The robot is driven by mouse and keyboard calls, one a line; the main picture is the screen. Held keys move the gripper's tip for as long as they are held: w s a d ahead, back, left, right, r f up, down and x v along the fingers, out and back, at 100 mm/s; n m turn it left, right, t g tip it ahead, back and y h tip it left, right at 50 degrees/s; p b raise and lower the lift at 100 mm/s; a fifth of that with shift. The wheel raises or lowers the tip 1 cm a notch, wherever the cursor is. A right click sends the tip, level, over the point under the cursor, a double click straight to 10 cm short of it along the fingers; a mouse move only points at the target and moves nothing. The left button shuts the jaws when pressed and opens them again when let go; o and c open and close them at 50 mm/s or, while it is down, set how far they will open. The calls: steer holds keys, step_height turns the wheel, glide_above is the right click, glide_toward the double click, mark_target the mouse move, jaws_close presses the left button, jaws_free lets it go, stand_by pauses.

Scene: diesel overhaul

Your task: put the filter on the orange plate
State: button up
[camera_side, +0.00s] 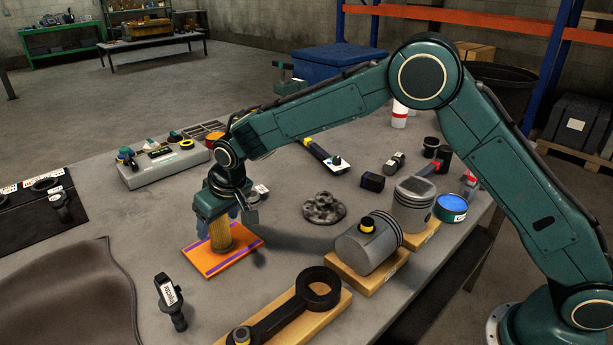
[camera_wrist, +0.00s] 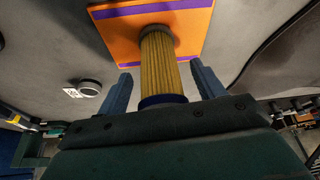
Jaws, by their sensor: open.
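The filter (camera_side: 221,236) is a yellow pleated cylinder with a dark end cap. It stands upright on the orange plate (camera_side: 199,262), which has purple stripes and lies on the table. In the wrist view the filter (camera_wrist: 160,65) rises from the orange plate (camera_wrist: 115,33) toward my gripper. My gripper (camera_side: 222,222) is right above and around the filter's upper part. In the wrist view its two blue fingers (camera_wrist: 160,85) stand on either side of the filter with a gap at each side, so it is open.
A connecting rod (camera_side: 285,312) on a wooden block and a piston (camera_side: 368,245) on another block lie to the right. A black handled tool (camera_side: 171,302) lies in front of the plate. A dark lumpy disc (camera_side: 324,208) is behind right. A leather sheet (camera_side: 70,295) covers the front left.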

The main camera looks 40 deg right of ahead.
steer(key=v, duration=1.1)
steer(key=shift+d+r, duration=0.1)
steer(key=shift+r, duration=0.05)
steer(key=s+d+r+m, duration=0.1)
steer(key=s+d+r, duration=0.4)
steer(key=s+d, duration=0.3)
steer(key=s+d+r, duration=0.6)
steer(key=s+d, duration=0.1)
steer(key=s, duration=0.1)
steer(key=s+d+f, duration=0.2)
steer(key=s+d, duration=0.1)
steer(key=s, duration=0.6)
steer(key=s+d+f+m+t, duration=0.1)
steer(key=s+d, duration=0.3)
steer(key=s, duration=0.6)
steer(key=shift+s+f+h, duration=0.25)
steer(key=shift+f+h, duration=0.15)
steer(key=shift+f, duration=0.15)
